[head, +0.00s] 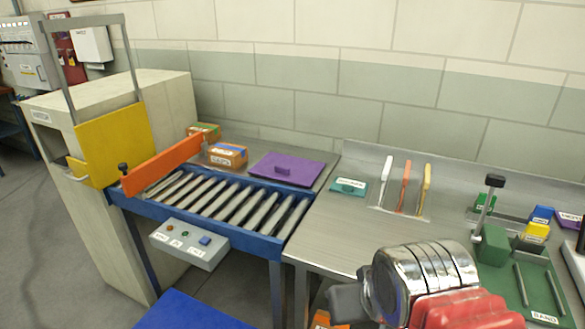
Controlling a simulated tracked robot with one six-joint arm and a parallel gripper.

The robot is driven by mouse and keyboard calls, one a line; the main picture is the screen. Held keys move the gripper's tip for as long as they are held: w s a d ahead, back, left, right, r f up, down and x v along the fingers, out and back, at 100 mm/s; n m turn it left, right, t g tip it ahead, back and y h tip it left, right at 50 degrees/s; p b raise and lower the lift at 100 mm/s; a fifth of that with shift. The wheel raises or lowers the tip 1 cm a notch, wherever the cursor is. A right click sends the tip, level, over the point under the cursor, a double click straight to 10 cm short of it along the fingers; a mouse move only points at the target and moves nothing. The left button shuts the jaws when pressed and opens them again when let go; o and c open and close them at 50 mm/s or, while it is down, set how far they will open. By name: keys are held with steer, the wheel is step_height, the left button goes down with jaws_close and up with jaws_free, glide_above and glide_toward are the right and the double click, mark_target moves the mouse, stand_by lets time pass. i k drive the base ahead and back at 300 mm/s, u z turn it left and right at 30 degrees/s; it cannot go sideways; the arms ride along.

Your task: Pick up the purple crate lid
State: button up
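The purple crate lid (288,168) lies flat on the grey metal surface behind the roller conveyor. It is a thin purple sheet with a small raised grip on top. Part of my own arm, chrome and red, shows at the bottom right, well apart from the lid. No gripper fingertips can be made out, so I cannot see whether my gripper holds anything.
The roller conveyor (225,207) has an orange barrier (162,165) and a yellow gate (113,143) at its left end. Cardboard boxes (228,155) stand left of the lid.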

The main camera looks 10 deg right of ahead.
mark_target(302, 172)
steer(key=i, duration=0.95)
steer(key=u, duration=0.05)
